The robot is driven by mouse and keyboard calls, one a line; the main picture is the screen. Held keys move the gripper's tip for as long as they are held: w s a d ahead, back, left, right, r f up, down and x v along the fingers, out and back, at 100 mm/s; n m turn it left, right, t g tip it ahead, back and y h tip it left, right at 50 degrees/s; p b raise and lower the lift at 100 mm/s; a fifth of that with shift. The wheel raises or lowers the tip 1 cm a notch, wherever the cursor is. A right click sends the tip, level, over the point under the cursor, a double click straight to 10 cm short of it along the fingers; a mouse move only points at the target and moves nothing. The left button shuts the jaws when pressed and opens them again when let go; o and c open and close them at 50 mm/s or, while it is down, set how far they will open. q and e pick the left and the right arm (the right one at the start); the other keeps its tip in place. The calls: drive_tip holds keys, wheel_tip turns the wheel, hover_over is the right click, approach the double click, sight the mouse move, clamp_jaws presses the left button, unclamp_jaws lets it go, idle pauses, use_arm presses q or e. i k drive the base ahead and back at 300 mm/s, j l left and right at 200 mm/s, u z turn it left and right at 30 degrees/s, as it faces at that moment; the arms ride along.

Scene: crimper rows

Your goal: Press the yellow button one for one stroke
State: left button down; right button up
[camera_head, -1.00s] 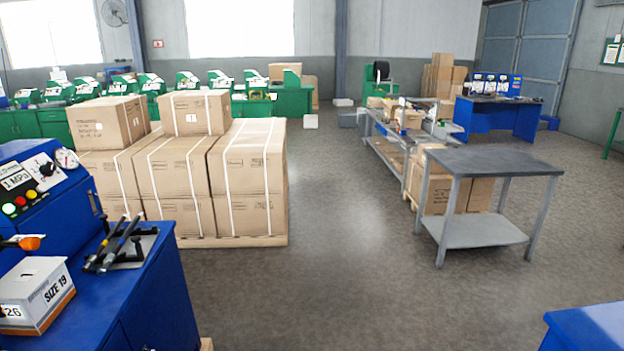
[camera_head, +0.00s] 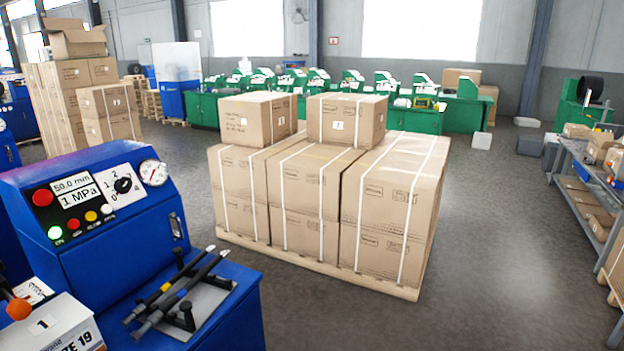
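A blue crimper machine (camera_head: 110,240) stands at the left of the head view. A selector knob (camera_head: 123,186) and a round gauge (camera_head: 153,173) are further right. Neither of my grippers shows.
Two black-handled tools (camera_head: 180,290) lie on the blue bench, right of a white box (camera_head: 55,330) marked 19. A strapped pallet of cartons (camera_head: 330,200) stands behind, to the right. Grey floor (camera_head: 480,260) is open between it and a shelf cart (camera_head: 590,200).

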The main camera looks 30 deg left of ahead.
sight(91, 216)
drive_tip(key=i+u, duration=0.25)
drive_tip(key=i, duration=0.2)
drive_tip(key=i+l+u, duration=0.2)
drive_tip(key=i, duration=0.2)
drive_tip(key=i+u, duration=0.25)
drive_tip(key=i, duration=0.2)
drive_tip(key=i+u, duration=0.15)
drive_tip(key=u, duration=0.3)
drive_tip(key=i+u, duration=0.15)
drive_tip(key=u, duration=0.3)
drive_tip(key=i+u, duration=0.15)
drive_tip(key=u, duration=0.3)
drive_tip(key=i+l+u, duration=0.15)
drive_tip(key=u, duration=0.3)
drive_tip(key=i+l+u, duration=0.1)
drive_tip(key=i+u, duration=0.2)
drive_tip(key=u, duration=0.2)
